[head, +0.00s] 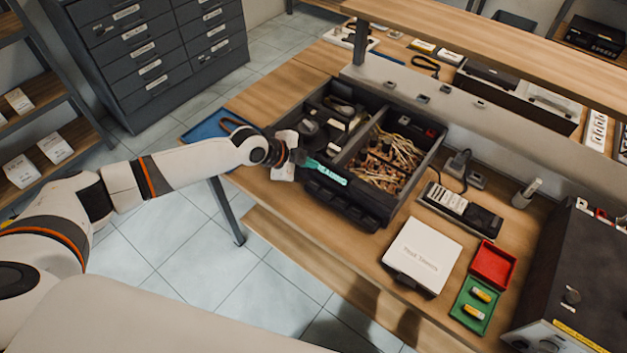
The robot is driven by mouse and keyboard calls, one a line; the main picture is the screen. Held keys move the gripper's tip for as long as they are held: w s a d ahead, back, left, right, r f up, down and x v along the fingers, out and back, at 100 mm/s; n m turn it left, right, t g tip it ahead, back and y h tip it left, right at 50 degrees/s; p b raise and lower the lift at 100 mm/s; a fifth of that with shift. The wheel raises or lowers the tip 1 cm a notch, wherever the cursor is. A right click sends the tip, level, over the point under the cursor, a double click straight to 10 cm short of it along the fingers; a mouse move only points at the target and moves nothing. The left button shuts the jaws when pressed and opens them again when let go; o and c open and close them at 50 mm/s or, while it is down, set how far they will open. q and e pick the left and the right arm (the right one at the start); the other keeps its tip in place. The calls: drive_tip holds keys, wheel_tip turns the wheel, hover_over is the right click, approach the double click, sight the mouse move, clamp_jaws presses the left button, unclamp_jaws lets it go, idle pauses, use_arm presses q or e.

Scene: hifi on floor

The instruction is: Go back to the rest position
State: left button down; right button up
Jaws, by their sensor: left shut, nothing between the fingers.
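My left arm reaches in from the left over the wooden workbench (455,335). My left gripper (300,158) is at the near left side of the dark parts box (375,205). It is shut and holds nothing. A teal labelled strip (327,173) lies just right of the gripper, at the box's front edge; I cannot tell whether they touch. A white piece (283,172) is at the gripper, partly hidden by it. My right gripper is not in view.
A white case (422,255), a red tray (493,264) and a green tray (466,312) with yellow-and-white cylinders stand right of the box. A dark machine (580,275) fills the right end. A shelf board (490,45) crosses above the bench. The tiled floor (190,245) is clear.

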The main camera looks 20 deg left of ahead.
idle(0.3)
use_arm(q)
drive_tip(key=s+d+f+n+g, duration=0.2)
drive_tip(key=s+d+n, duration=0.1)
drive_tip(key=s+d, duration=1.15)
drive_tip(key=s+a+n+g+y, duration=0.1)
drive_tip(key=s+a+n+y, duration=0.5)
drive_tip(key=s+a+n, duration=0.95)
drive_tip(key=s+a+f+m+g+b, duration=0.1)
drive_tip(key=s+f, duration=0.1)
drive_tip(key=f, duration=1.1)
drive_tip(key=s+a+f+m+b, duration=0.1)
drive_tip(key=f+m, duration=0.1)
drive_tip(key=f, duration=1.1)
drive_tip(key=s+a+f+g+b, duration=0.1)
drive_tip(key=s+a+f, duration=0.1)
drive_tip(key=s+f, duration=1.5)
drive_tip(key=shift+a+f+g+b, duration=0.3)
drive_tip(key=shift+f+b, duration=0.1)
drive_tip(key=shift+f, duration=0.35)
